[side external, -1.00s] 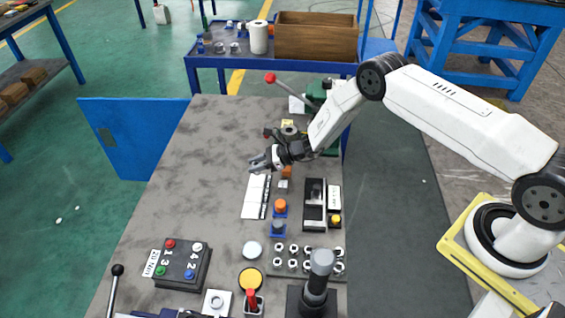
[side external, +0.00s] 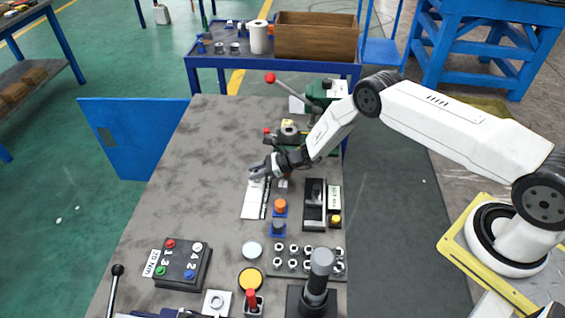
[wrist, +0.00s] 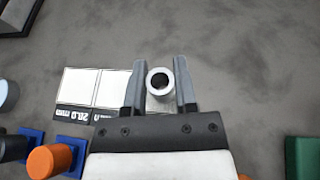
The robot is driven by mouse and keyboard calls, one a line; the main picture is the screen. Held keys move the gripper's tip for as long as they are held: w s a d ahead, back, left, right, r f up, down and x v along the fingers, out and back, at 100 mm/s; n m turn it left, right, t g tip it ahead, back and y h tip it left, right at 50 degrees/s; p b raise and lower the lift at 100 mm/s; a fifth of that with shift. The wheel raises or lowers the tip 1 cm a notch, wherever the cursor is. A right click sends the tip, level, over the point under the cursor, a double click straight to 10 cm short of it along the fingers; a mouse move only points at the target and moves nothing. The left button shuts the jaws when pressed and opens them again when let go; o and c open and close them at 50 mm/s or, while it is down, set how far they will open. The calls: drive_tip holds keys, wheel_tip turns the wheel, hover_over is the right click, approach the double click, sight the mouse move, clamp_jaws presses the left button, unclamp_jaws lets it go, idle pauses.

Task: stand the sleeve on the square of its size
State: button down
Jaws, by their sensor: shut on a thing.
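A pale metal sleeve (wrist: 158,97) is between the two grey fingers of my gripper (wrist: 159,66) in the wrist view. I look down into its dark bore, so it looks roughly upright. My gripper (side external: 256,174) is shut on it. The white strip of squares (side external: 255,200) lies under and in front of my gripper. In the wrist view, white squares (wrist: 77,86) with black labels lie left of the sleeve; one label reads 20.0 mm. The sleeve is over the square nearest the strip's end, whose label is hidden. I cannot tell whether the sleeve touches it.
An orange knob (side external: 280,204) on a blue base stands right of the strip, with a black fixture (side external: 315,205) beyond it. A green vise-like machine (side external: 325,92) stands behind. A numbered button box (side external: 182,262) is at front left.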

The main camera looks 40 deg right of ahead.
drive_tip(key=shift+f, duration=0.1)
drive_tip(key=shift+c, duration=2)
unclamp_jaws()
drive_tip(key=shift+s+d+r, duration=0.15)
drive_tip(key=shift+d+r, duration=0.15)
drive_tip(key=shift+d, duration=0.05)
drive_tip(key=shift+v, duration=5.6)
drive_tip(key=shift+s, duration=0.1)
